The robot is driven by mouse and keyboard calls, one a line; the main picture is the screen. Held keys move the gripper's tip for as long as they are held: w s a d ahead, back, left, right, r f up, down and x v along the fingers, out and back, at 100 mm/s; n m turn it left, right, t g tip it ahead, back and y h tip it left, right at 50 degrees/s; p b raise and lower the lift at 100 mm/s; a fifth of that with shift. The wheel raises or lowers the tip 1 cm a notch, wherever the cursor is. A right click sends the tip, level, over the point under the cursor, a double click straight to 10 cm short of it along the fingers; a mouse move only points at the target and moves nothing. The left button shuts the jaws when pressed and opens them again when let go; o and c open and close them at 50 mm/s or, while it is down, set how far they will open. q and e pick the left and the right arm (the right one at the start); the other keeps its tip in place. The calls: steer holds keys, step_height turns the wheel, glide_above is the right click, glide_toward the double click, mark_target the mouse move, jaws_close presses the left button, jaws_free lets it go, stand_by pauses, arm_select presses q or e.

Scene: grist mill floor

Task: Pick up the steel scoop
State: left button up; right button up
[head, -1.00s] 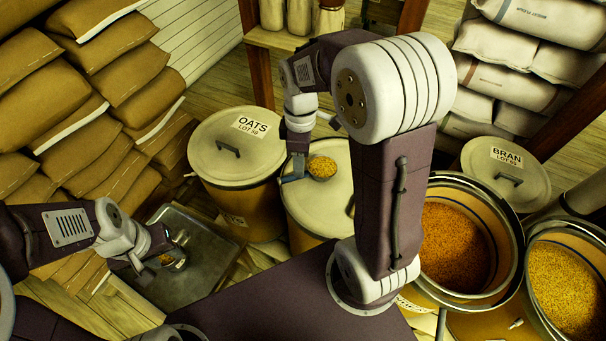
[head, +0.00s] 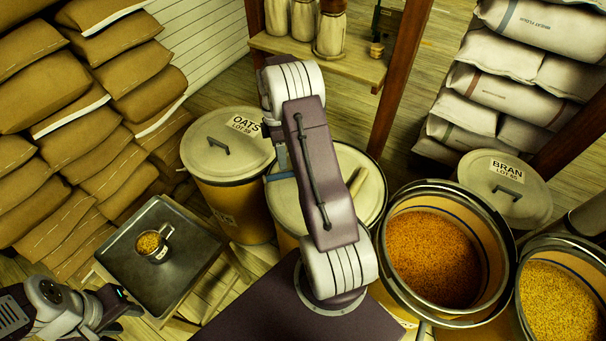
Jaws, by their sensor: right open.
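My right arm stands across the middle of the head view. Only part of the right gripper (head: 280,163) shows past the arm's left edge, over the lid of the middle barrel (head: 374,205). It is open. The bowl of the steel scoop is hidden behind the arm. A tan rod (head: 357,182) on the lid, right of the arm, looks like the scoop's handle. My left gripper (head: 127,314) is at the lower left, its fingers apart and empty, in front of the tray.
An oats barrel (head: 205,160) stands left of the middle barrel. Open grain barrels (head: 398,290) (head: 580,250) and a bran barrel (head: 515,205) are at right. Stacked sacks (head: 60,100) and a shelf (head: 340,65) stand behind.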

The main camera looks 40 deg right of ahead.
mark_target(283, 173)
steer(key=shift+f, duration=0.65)
steer(key=f, duration=0.1)
steer(key=s+f, duration=0.1)
steer(key=f, duration=0.1)
steer(key=a+f, duration=0.1)
steer(key=shift+s+f, duration=0.25)
steer(key=shift+f, duration=0.25)
jaws_close()
